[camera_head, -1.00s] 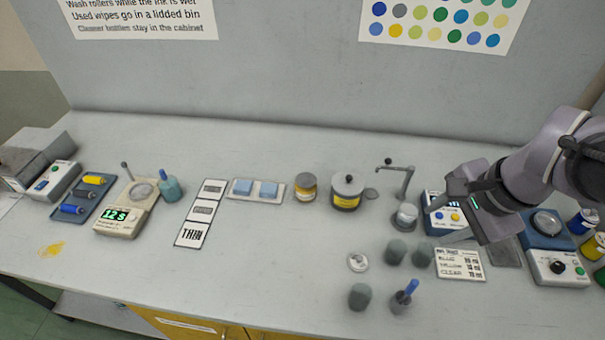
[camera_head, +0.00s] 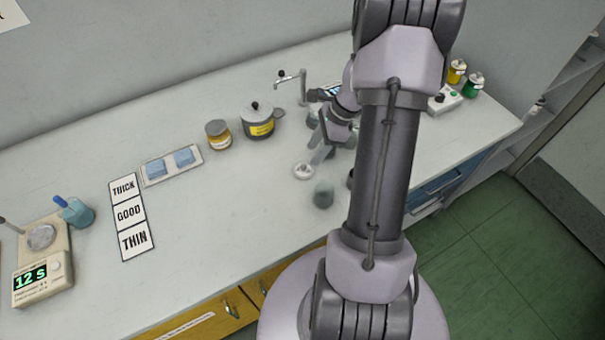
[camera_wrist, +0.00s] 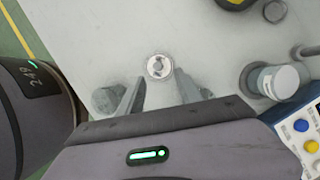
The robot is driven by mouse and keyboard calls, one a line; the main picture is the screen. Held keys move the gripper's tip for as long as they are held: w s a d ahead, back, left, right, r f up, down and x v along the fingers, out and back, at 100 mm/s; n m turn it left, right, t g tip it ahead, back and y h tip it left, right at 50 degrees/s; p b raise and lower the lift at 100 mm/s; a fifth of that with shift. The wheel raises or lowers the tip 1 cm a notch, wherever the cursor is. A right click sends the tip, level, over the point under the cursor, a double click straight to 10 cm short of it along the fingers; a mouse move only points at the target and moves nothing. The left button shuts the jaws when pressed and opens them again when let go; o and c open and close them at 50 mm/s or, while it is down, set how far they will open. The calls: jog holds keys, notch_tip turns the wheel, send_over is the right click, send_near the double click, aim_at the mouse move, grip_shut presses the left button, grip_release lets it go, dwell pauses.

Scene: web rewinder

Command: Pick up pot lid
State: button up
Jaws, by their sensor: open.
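A grey pot (camera_head: 257,122) with a yellow label stands on the bench in the head view, with a grey lid (camera_head: 256,107) with a dark knob on top of it. Part of the pot shows at the top edge of the wrist view. A small pale round lid-like disc (camera_head: 303,171) with a raised centre lies on the bench nearer the front. In the wrist view this disc (camera_wrist: 159,66) is just ahead of my fingertips, centred between them. My gripper (camera_wrist: 159,78) is open and empty; it also shows in the head view (camera_head: 317,143), partly behind my arm.
A grey cup (camera_head: 323,194) stands near the disc; grey cups flank my fingers in the wrist view. A yellow-labelled jar (camera_head: 218,135) and a tray with blue pads (camera_head: 172,166) are left of the pot.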

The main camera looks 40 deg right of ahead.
aim_at(304, 166)
jog(key=b+x, duration=0.3)
jog(key=x, duration=0.3)
jog(key=shift+a, duration=0.25)
jog(key=shift+r, duration=0.1)
grip_shut()
